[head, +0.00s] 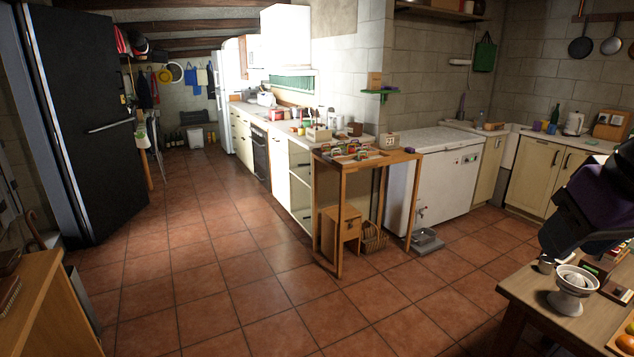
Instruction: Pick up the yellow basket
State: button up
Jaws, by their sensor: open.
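I cannot make out a clearly yellow basket. A small tan wicker basket (374,240) stands on the tiled floor under the narrow wooden table (399,158), beside a small wooden cabinet. Table legs partly cross in front of it. A small yellow thing (165,75) hangs on the far back wall; it is too small to tell what it is. My gripper (552,246), black and purple, is at the right edge, well apart from both. It is open; its fingers are hard to make out against the dark housing, and I see nothing held.
A wooden table (525,291) with a white juicer (573,291) stands at lower right. A wooden cabinet top (38,283) is at lower left. A white chest freezer (437,190) stands behind the narrow table. The tiled floor (215,270) is clear in the middle.

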aim_at(350, 151)
jog(key=i+u, duration=0.15)
jog(key=i, duration=3.45)
jog(key=i+j+z, duration=0.1)
jog(key=i+z, duration=0.15)
jog(key=i, duration=0.25)
jog(key=i+j+z, duration=0.25)
jog(key=i, duration=0.2)
jog(key=i+j+z, duration=0.3)
jog(key=i, duration=0.15)
jog(key=l, duration=0.1)
